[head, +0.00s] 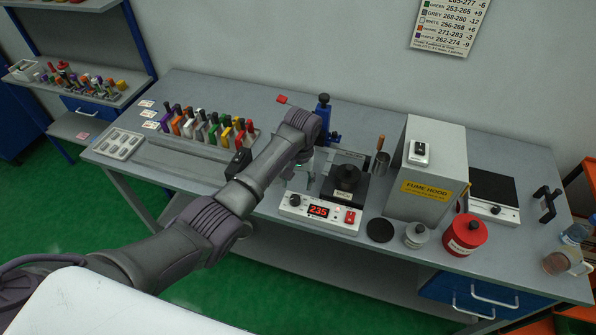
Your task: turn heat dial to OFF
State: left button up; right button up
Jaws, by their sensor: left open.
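A white control box (320,217) sits near the front of the grey bench, with a red display reading 235. A small round black dial (295,200) is on its left part, and a red switch (350,217) is on its right; the dial's pointer is too small to read. My left arm reaches in from the left. Its open gripper (300,172) points down just behind and above the box, close to the dial, and is partly hidden by my wrist. I cannot see it touching anything. My right gripper is not in view.
A black block (344,180) labelled with text stands behind the box. A fume hood (427,170), black disc (380,230), grey jar (415,235) and red pot (465,235) stand to the right. A hot plate (493,190) with its own knob is farther right. Coloured-handled tools (205,125) stand at left.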

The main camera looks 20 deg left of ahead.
pick_arm(q)
jog(key=shift+d+r, duration=0.15)
jog(key=shift+r, duration=2.2)
